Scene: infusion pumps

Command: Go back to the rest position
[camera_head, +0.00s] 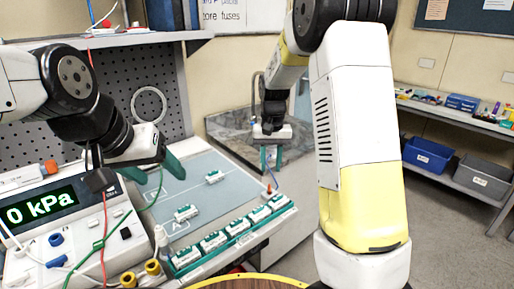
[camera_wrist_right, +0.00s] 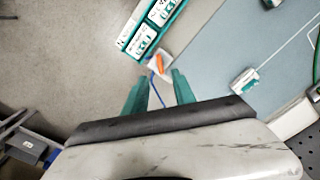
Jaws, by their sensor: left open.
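My left gripper (camera_head: 155,180) is open and empty, above the left part of the work surface beside the pressure display. My right gripper (camera_head: 271,157) is open and empty, raised beyond the far right end of the bench in the head view. Its two teal fingers also show in the right wrist view (camera_wrist_right: 160,92), apart, with the floor and a blue cable seen beyond them. Small white-and-teal pumps lie on the blue-grey mat (camera_head: 190,187): one near the middle (camera_head: 214,177) and one nearer the front (camera_head: 186,213). Several more stand in a teal rack (camera_wrist_right: 127,40) along the bench edge.
The pressure meter (camera_head: 40,207) reads 0 kPa at the left, with red and green leads. An orange-tipped item (camera_wrist_right: 159,63) is at the rack's end. A marbled counter (camera_head: 235,125) stands behind. Blue (camera_head: 428,155) and grey (camera_head: 482,180) bins are on the right shelf.

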